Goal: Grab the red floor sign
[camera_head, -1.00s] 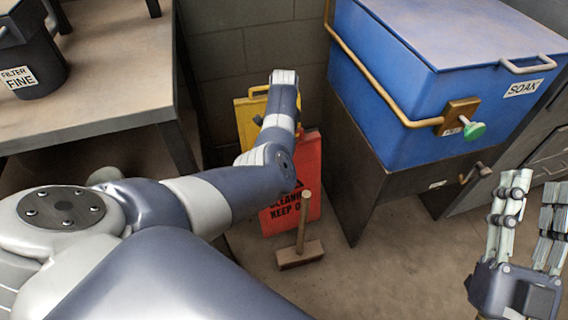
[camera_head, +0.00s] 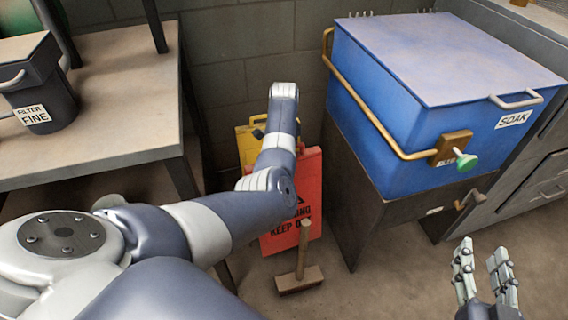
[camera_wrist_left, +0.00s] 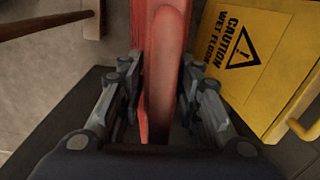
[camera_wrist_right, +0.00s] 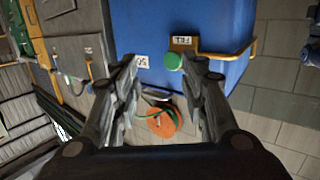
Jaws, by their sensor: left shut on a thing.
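The red floor sign (camera_head: 311,190) stands on the floor between the workbench and the blue tank, partly hidden behind my left arm in the head view. In the left wrist view, the top of the red sign (camera_wrist_left: 160,75) lies between the fingers of my left gripper (camera_wrist_left: 160,100), which is shut on it. My left gripper is hidden behind the arm in the head view. My right gripper (camera_head: 484,270) is at the lower right, open and empty; its spread fingers also show in the right wrist view (camera_wrist_right: 165,95).
A yellow caution sign (camera_wrist_left: 250,60) stands right beside the red one. A wooden brush (camera_head: 299,280) with an upright handle stands in front. The blue tank (camera_head: 420,120) on a dark stand is to the right, the workbench (camera_head: 110,130) to the left.

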